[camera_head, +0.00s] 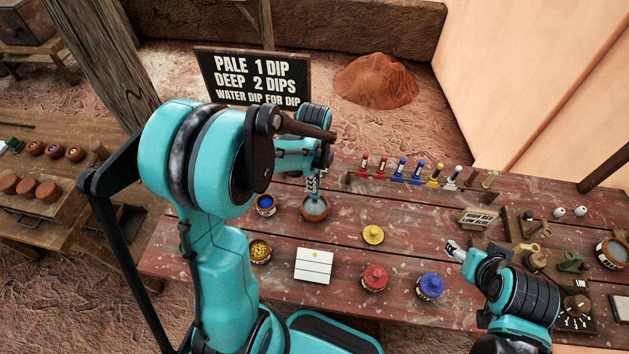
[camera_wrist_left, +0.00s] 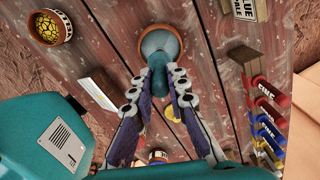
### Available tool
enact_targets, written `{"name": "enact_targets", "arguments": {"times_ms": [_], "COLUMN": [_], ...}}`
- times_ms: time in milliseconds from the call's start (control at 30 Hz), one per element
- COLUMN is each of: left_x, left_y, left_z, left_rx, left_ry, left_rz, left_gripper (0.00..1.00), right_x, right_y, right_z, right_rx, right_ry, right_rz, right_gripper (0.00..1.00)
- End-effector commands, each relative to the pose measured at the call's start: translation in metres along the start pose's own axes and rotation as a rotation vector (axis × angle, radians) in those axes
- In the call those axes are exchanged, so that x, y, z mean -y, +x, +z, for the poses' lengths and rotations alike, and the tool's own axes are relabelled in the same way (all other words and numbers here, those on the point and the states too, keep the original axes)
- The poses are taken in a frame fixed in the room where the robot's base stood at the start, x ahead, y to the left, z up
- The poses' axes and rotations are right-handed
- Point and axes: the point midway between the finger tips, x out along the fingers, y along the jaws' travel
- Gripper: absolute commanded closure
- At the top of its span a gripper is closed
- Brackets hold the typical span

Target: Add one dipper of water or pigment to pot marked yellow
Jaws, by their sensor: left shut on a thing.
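My left gripper (camera_head: 313,188) points down over a round terracotta bowl (camera_head: 315,211). In the left wrist view the gripper (camera_wrist_left: 160,70) is shut on a small teal piece, which looks like a dipper handle (camera_wrist_left: 158,80). Its far end reaches into the bowl (camera_wrist_left: 177,42), which shows a pale blue-grey inside; whether it touches cannot be told. A small pot with yellow contents (camera_head: 260,252) stands left of a white card (camera_head: 314,265); it also shows in the left wrist view (camera_wrist_left: 50,27). A yellow-topped pot (camera_head: 373,235) stands right of the bowl. My right gripper (camera_head: 453,247) is low at the right; its jaws are unclear.
A blue pot (camera_head: 265,205) stands left of the bowl. Red-topped (camera_head: 375,278) and blue-topped (camera_head: 430,286) pots stand near the front. A rack of coloured tubes (camera_head: 420,175) lines the back. A sign (camera_head: 254,78) reads pale 1 dip, deep 2 dips.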

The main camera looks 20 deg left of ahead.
Motion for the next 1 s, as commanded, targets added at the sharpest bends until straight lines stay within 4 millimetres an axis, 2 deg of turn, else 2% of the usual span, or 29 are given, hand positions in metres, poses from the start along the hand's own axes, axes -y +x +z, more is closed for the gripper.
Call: {"name": "enact_targets", "arguments": {"times_ms": [533, 1000], "left_x": [0.000, 0.000], "left_y": [0.001, 0.020], "left_z": [0.000, 0.000], "left_rx": [0.000, 0.000], "left_ry": [0.000, 0.000], "left_rz": [0.000, 0.000], "left_gripper": [1.00, 1.00], "right_x": [0.000, 0.000], "right_y": [0.002, 0.016], "right_z": [0.002, 0.012], "right_rx": [0.000, 0.000], "right_ry": [0.000, 0.000], "right_rz": [0.000, 0.000], "right_gripper": [0.40, 0.40]}}
